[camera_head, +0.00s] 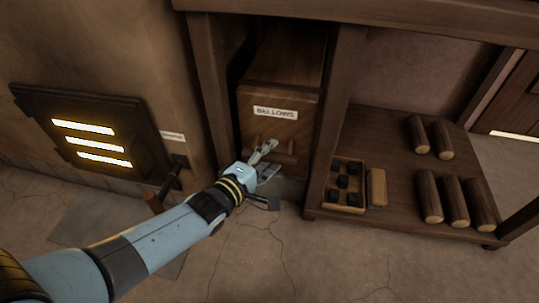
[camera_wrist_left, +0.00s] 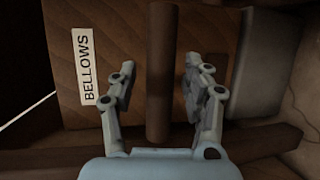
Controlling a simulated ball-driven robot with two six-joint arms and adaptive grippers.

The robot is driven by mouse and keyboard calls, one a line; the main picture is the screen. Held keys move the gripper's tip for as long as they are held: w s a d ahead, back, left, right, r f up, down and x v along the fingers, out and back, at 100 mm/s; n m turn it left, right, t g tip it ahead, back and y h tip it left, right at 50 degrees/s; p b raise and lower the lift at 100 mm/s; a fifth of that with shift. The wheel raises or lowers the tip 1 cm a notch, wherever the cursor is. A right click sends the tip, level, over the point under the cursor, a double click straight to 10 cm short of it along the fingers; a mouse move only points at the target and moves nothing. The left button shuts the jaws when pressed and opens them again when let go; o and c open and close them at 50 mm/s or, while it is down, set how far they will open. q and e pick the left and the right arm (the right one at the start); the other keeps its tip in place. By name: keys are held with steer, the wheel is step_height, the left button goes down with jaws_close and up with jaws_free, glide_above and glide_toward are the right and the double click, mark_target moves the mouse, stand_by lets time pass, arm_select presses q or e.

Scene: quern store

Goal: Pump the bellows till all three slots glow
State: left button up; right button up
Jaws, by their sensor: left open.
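The wooden bellows (camera_head: 262,98) stand in a recess under the bench, with a pale label on the front. The label reads BELLOWS in the left wrist view. A round wooden handle bar (camera_wrist_left: 162,70) runs between the two fingers of my left gripper (camera_wrist_left: 160,66). The gripper is open, with a gap on each side of the bar. In the head view my left gripper (camera_head: 269,157) is at the bellows' front, by the handle. On the dark furnace door (camera_head: 60,146), three slots (camera_head: 90,141) all glow bright yellow-white. My right gripper is out of view.
Right of the bellows, beyond a wooden post (camera_head: 328,125), a low shelf (camera_head: 390,150) holds several short logs (camera_head: 452,198) and a small tray of dark lumps (camera_head: 346,183). A small label and dark fitting (camera_head: 179,163) are beside the furnace door.

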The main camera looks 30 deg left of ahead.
arm_select(q)
steer(key=v, duration=1.1)
steer(key=shift+s, duration=0.3)
